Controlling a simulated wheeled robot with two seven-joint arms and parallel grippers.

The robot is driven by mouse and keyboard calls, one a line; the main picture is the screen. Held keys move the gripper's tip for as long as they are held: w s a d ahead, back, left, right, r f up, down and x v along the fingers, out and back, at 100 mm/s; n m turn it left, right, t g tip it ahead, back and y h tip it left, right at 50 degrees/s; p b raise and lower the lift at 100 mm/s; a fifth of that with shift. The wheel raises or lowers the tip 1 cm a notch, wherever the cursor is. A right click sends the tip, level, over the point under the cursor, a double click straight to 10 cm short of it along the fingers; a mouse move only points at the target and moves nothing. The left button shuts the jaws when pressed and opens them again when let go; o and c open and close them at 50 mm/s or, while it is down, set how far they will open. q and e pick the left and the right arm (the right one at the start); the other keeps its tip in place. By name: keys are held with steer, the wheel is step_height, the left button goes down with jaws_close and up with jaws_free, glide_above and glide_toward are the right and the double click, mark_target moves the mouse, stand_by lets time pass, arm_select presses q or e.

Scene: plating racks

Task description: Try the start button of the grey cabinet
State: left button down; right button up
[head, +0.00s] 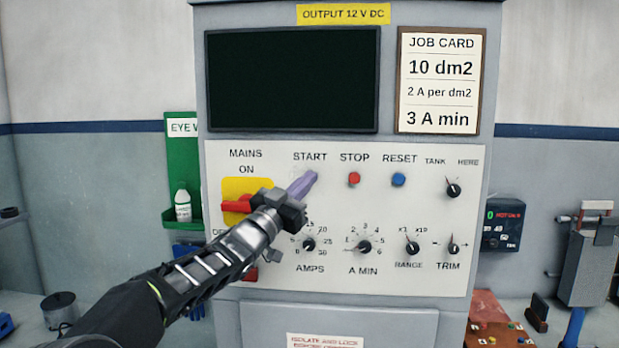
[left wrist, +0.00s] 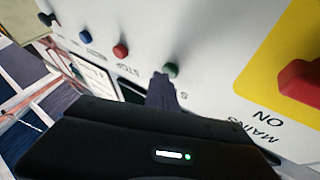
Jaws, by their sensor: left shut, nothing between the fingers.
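The grey cabinet (head: 348,15) stands in the middle of the head view, with a dark screen (head: 292,80) above a white control panel. My left gripper (head: 312,177) is shut and empty, its fingertips at the START position just below the START label. The fingers hide the start button in the head view. In the left wrist view the start button (left wrist: 171,70) is green, and the fingertips (left wrist: 163,78) are right beside it; I cannot tell whether they touch it. My right gripper is in neither view.
A red STOP button (head: 354,179) and a blue RESET button (head: 398,179) sit right of START. The red mains switch (head: 237,204) on its yellow plate is close left of my gripper. Several black knobs line the lower panel. A job card (head: 440,80) hangs upper right.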

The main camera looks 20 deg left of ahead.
arm_select(q)
steer(key=shift+s, duration=0.1)
steer(key=shift+s+d+b, duration=0.35)
steer(key=shift+s+b, duration=0.45)
steer(key=s+b, duration=0.1)
steer(key=s+d+b, duration=0.1)
steer(key=s, duration=0.1)
steer(key=s+b, duration=0.1)
steer(key=shift+s+d, duration=0.3)
steer(key=shift+s, duration=0.05)
stand_by(0.8)
